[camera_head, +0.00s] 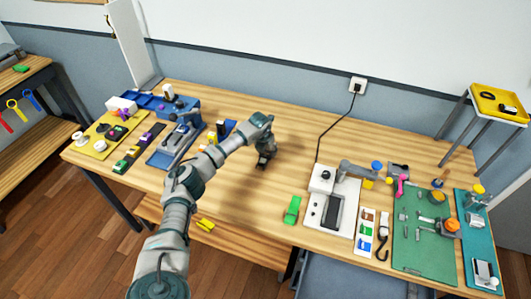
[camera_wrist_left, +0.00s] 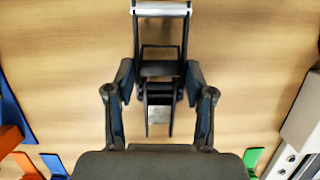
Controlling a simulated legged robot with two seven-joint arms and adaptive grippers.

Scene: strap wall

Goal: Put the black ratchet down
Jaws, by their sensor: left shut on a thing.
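The black ratchet (camera_wrist_left: 160,55) shows in the left wrist view as a dark frame with a silver bar across its far end. My left gripper (camera_wrist_left: 159,82) is shut on it, with one finger at each side. In the head view my left gripper (camera_head: 265,157) points down over the middle of the wooden table (camera_head: 270,205). The ratchet is hard to tell from the dark fingers there. I cannot tell whether it touches the tabletop. My right gripper is not in view.
A green block (camera_head: 292,210) lies right of my left gripper, beside a white device (camera_head: 318,215). A blue fixture (camera_head: 180,135) stands to the left. A green mat (camera_head: 412,250) with tools lies on the right. Bare wood surrounds the gripper.

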